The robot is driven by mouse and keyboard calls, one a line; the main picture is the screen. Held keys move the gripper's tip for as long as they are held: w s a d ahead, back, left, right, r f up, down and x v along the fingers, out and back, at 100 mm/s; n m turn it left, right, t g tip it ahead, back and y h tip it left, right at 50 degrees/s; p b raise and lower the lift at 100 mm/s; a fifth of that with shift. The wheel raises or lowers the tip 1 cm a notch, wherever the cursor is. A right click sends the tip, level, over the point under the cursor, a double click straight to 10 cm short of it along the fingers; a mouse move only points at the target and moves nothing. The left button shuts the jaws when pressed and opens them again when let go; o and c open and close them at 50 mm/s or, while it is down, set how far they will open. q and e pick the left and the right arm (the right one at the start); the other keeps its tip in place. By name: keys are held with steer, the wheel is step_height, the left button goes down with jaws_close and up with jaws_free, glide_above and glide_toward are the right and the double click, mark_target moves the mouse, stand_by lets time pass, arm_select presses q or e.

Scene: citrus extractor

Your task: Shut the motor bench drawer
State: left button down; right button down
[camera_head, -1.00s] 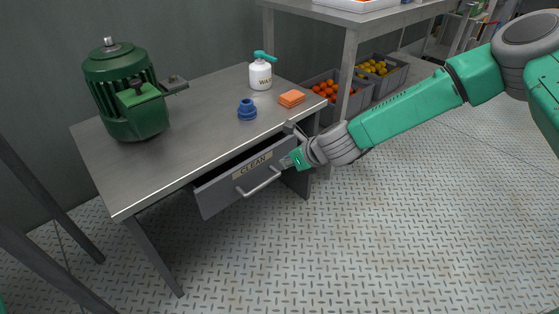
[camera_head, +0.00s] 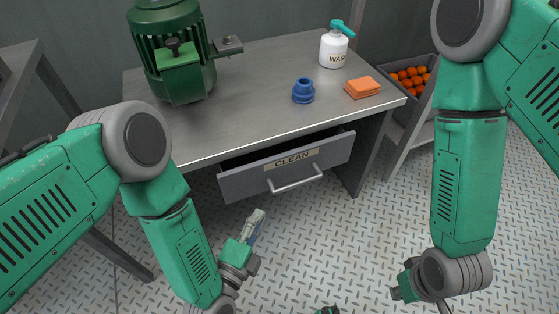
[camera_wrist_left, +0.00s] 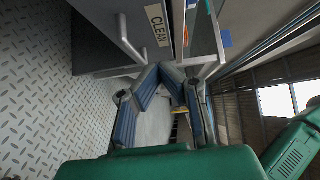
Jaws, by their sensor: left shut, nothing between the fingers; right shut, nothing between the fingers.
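The motor bench (camera_head: 235,118) has a grey drawer (camera_head: 238,182) under its top, with a CLEAN label and a bar handle (camera_head: 297,181). The drawer stands partly out, with a dark gap behind its front. My left gripper (camera_head: 258,215) is shut and empty, in front of and below the drawer front, left of the handle in the head view. In the left wrist view the shut fingers (camera_wrist_left: 171,72) point towards the drawer front, whose CLEAN label (camera_wrist_left: 158,25) shows sideways. My right gripper (camera_head: 404,283) is low at the right, away from the drawer; its fingers are not clearly visible.
On the bench stand a green motor (camera_head: 178,60), a blue fitting (camera_head: 303,91), a white wash bottle (camera_head: 334,47) and orange sponges (camera_head: 362,88). A crate of oranges (camera_head: 398,100) is at the right behind the bench leg. Diamond-plate floor in front is clear.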

arm_select(q)
steer(key=b, duration=0.4)
glide_toward(275, 163)
steer(key=w+d, duration=0.2)
steer(key=d, duration=0.3)
steer(key=w, duration=0.1)
steer(key=w+a+b, duration=0.1)
steer(key=w, duration=0.1)
steer(key=shift+w+a+f, duration=0.2)
steer(key=shift+w, duration=0.05)
steer(key=shift+w+a, duration=0.2)
steer(key=shift+w, duration=0.2)
steer(key=shift+d+r, duration=0.1)
steer(key=shift+d, duration=0.1)
